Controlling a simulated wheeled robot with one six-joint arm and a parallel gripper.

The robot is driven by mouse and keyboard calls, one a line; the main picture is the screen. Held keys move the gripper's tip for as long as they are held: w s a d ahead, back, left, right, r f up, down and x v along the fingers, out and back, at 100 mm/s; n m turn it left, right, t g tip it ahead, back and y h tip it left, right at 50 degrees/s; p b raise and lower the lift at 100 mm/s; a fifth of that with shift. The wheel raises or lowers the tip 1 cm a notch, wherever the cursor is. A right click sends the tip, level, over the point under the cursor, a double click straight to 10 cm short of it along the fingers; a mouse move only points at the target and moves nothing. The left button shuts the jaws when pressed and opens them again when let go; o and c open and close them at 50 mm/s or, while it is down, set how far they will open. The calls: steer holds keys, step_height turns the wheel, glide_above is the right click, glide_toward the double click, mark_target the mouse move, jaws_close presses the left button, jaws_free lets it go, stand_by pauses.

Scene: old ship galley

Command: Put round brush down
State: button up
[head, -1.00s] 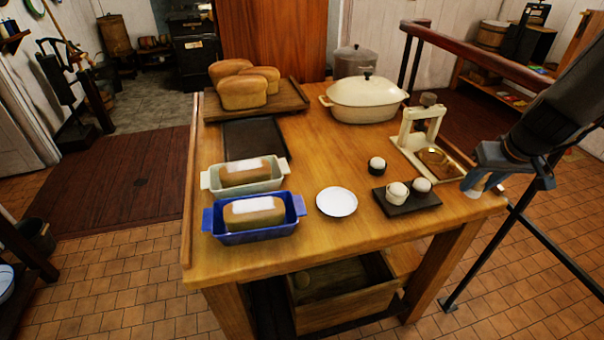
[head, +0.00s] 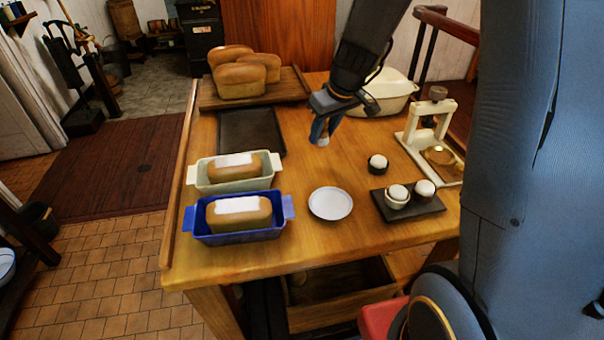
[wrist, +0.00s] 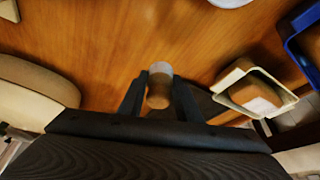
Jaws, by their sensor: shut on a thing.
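My gripper (head: 325,122) is over the back middle part of the wooden table, pointing down, in front of the cream lidded pot. It is shut on the round brush, a short piece with a brown wooden body and a pale end. In the wrist view the brush (wrist: 159,86) sits between the two dark fingers, pale end away from the palm. In the head view only its pale lower end (head: 322,141) shows below the fingers. It appears held above bare wood; the exact gap is hard to tell.
A dark tray (head: 250,113) lies left of the gripper, with loaves on a board (head: 292,92) behind. Loaf pans (head: 240,238), a white saucer (head: 330,203), small pots on a dark slab (head: 428,207), a cream press (head: 410,127) and the cream pot (head: 392,92) stand around.

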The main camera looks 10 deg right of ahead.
steer(key=shift+s+d+n+b, duration=0.1)
steer(key=shift+s+n+b, duration=0.05)
steer(key=shift+n+b, duration=0.55)
steer(key=s+n+b, duration=0.1)
steer(key=s+r+n+y+b, duration=0.1)
steer(key=n+b, duration=0.1)
steer(key=s+n+g+b, duration=0.1)
steer(key=b, duration=0.1)
steer(key=shift+s+a+r+y, duration=0.3)
steer(key=shift+s+r+y, duration=0.05)
steer(key=shift+y, duration=0.05)
steer(key=shift+n, duration=0.3)
step_height(320, 180, down, 10)
steer(key=shift+s+r, duration=0.15)
steer(key=o, duration=1.1)
